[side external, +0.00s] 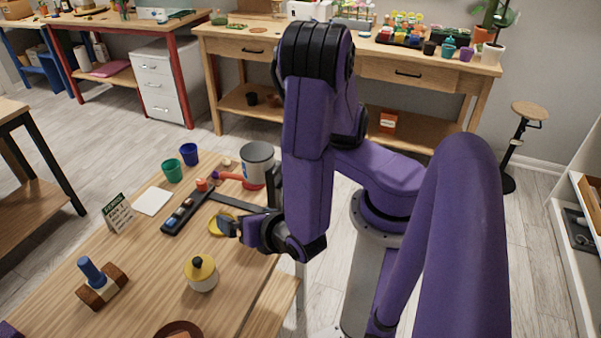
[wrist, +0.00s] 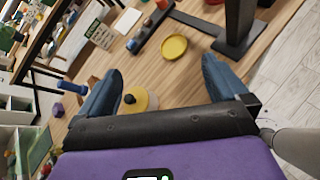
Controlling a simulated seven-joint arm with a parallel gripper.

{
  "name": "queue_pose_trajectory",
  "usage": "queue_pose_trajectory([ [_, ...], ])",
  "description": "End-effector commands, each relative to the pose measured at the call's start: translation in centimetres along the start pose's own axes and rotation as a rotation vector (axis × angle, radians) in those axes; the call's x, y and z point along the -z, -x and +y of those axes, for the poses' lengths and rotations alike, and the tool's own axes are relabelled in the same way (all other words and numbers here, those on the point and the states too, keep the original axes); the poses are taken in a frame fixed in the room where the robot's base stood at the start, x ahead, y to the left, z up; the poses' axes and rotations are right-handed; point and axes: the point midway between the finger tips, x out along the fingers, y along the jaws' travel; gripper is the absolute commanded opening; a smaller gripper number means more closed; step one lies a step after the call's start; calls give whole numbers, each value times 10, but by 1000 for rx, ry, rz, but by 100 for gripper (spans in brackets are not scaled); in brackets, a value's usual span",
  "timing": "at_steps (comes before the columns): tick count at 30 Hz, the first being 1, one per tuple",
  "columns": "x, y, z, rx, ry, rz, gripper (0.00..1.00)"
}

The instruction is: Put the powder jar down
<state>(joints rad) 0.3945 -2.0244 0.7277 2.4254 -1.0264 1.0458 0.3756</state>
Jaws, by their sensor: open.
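The powder jar (side external: 201,274), white with a yellow top and a dark knob, stands upright on the wooden table (side external: 140,290). My gripper (side external: 228,226) is open and empty, above the table and farther back than the jar, with a visible gap between them in the side view. In the wrist view, my gripper's blue fingers (wrist: 162,69) are spread wide. The jar (wrist: 138,101) shows beside the left finger there, its lower part hidden by the gripper body.
A yellow dish (wrist: 173,47) lies beyond the fingers. A dark tray of small items (side external: 186,212), a green cup (side external: 172,171), a blue cup (side external: 189,154), a grey can (side external: 257,165), a sign (side external: 117,212) and a wooden block with a blue peg (side external: 102,287) are around. Table between jar and block is clear.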

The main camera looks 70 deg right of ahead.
Motion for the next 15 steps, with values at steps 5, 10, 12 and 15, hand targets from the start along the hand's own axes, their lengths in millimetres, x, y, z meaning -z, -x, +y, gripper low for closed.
queue_pose_trajectory([
  [5, -36, 14, -21, 247, -258, 80, 100],
  [10, -58, 33, -41, 468, -494, 193, 100],
  [12, -66, 43, -48, 551, -589, 250, 100],
  [15, -75, 60, -55, 661, -725, 344, 100],
])
